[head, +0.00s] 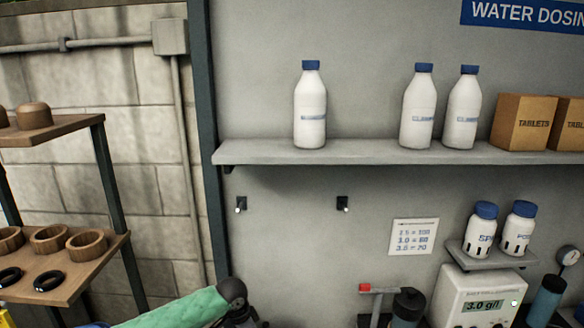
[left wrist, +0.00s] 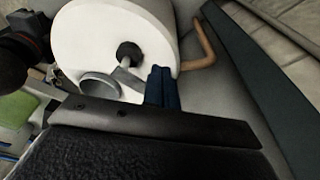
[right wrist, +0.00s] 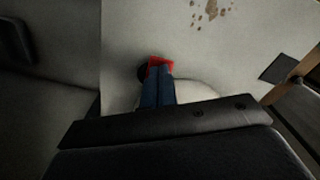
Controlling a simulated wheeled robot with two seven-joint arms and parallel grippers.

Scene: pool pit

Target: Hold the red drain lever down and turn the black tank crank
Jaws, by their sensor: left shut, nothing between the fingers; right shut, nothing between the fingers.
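In the left wrist view a white rounded tank (left wrist: 90,35) carries a black crank hub (left wrist: 128,53) with a grey arm (left wrist: 131,79) running from it toward my fingers. My left gripper (left wrist: 161,72) is shut and empty, its blue fingertips beside that arm; whether they touch it I cannot tell. In the right wrist view the red drain lever (right wrist: 158,63) shows just past my right gripper (right wrist: 159,70), which is shut and empty. The fingertips overlap the lever in the picture; contact is unclear, and its lower part is hidden. Neither gripper shows in the head view.
Above, a grey shelf (head: 350,153) holds white bottles and cartons. A red-handled fitting (head: 378,290) stands at lower middle in the head view, beside a dosing meter (head: 472,295). A wooden rack (head: 55,130) is at left. A tan bent pipe (left wrist: 203,50) lies close to the left fingers.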

